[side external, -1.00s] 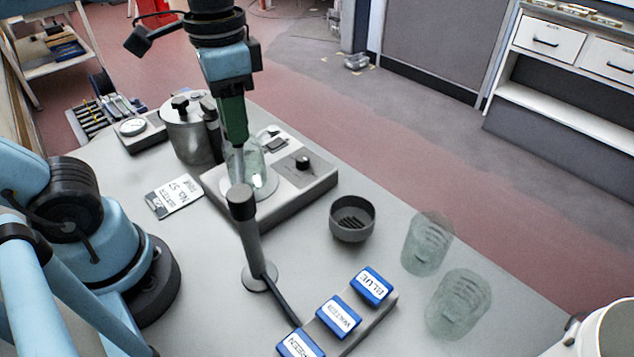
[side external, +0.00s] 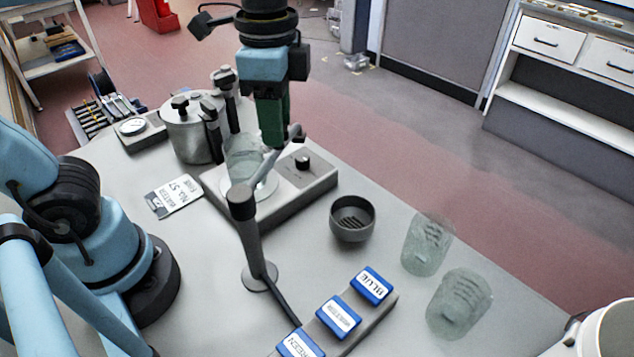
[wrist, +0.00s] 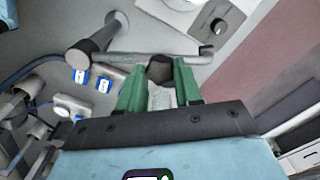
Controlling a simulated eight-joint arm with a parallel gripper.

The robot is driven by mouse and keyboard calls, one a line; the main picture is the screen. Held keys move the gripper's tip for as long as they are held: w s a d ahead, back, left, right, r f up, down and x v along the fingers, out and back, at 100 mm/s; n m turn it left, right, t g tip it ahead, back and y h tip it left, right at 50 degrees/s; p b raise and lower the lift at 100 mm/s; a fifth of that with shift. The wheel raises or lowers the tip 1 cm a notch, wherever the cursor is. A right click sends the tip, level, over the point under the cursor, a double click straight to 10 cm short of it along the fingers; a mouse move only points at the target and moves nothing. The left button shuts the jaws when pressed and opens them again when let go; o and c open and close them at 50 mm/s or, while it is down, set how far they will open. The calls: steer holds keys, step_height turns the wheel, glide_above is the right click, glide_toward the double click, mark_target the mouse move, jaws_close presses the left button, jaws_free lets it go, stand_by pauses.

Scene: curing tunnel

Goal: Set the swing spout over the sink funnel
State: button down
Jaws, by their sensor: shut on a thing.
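The swing spout (side external: 266,162) is a thin grey tube on top of an upright grey post (side external: 252,240). It points away to the upper right over the hotplate, with a bent end beside my gripper. My gripper (side external: 273,143) has green fingers and is shut on the spout near its outer end. In the wrist view, the spout (wrist: 125,58) runs sideways past the fingertips of my gripper (wrist: 160,72), with a dark piece between them. The sink funnel (side external: 352,220), a dark grey cup with a slotted grate, stands right of the post, apart from the spout.
A glass beaker (side external: 240,158) stands on the hotplate (side external: 306,180), close to my fingers. Blue labelled buttons (side external: 340,318) sit at the front. Two clear cups (side external: 427,245) (side external: 460,304) stand right of the funnel. A metal pot (side external: 186,135) is at the back left.

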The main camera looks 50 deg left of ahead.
steer(key=d+m, duration=0.7)
steer(key=m, duration=0.1)
steer(key=shift+w, duration=0.4)
steer(key=shift+d, duration=0.15)
steer(key=c, duration=0.8)
jaws_free()
steer(key=shift+o, duration=0.2)
step_height(320, 180, up, 12)
